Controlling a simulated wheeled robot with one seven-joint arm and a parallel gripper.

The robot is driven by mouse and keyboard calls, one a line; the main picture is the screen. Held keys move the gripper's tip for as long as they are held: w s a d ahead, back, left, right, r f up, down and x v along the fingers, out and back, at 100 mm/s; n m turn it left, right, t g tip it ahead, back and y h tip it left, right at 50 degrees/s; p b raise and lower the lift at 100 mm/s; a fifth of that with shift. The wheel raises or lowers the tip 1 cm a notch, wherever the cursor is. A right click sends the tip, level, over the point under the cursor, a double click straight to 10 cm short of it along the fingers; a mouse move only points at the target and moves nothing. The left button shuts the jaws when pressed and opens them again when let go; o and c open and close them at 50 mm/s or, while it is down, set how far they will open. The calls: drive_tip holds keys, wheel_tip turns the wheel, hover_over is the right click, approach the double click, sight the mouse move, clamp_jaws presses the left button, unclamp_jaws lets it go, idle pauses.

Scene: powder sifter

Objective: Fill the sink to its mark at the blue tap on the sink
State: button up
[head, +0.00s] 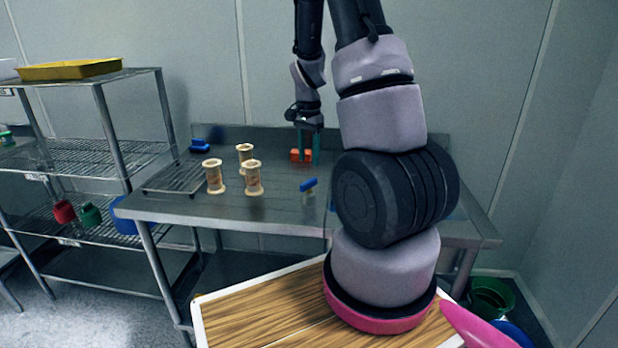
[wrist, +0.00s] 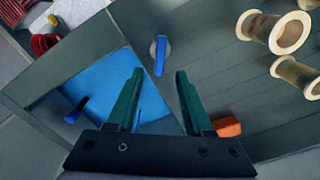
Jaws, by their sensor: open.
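A small blue tap handle (head: 308,184) stands on a pale base at the front of the steel table. In the wrist view the blue handle (wrist: 160,56) lies just beyond the space between my fingertips, apart from them. My gripper (head: 309,155) is open and empty, pointing down over the table; its green fingers (wrist: 159,80) also show in the wrist view. A bright blue area (wrist: 105,84), apparently the sink, lies beside and beneath the left finger. My arm hides it in the head view. I cannot make out a mark or a water level.
An orange block (head: 296,155) is close by my gripper. Several cream spools (head: 214,177) stand to its left. A dark blue knob-like piece (wrist: 76,110) is at the blue area's edge. A wire shelf (head: 92,172) stands left; a green bucket (head: 492,298) is right.

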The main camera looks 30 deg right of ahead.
sight(309, 181)
wheel_tip(309, 181, down, 8)
drive_tip(key=shift+f, duration=0.1)
idle(0.4)
clamp_jaws()
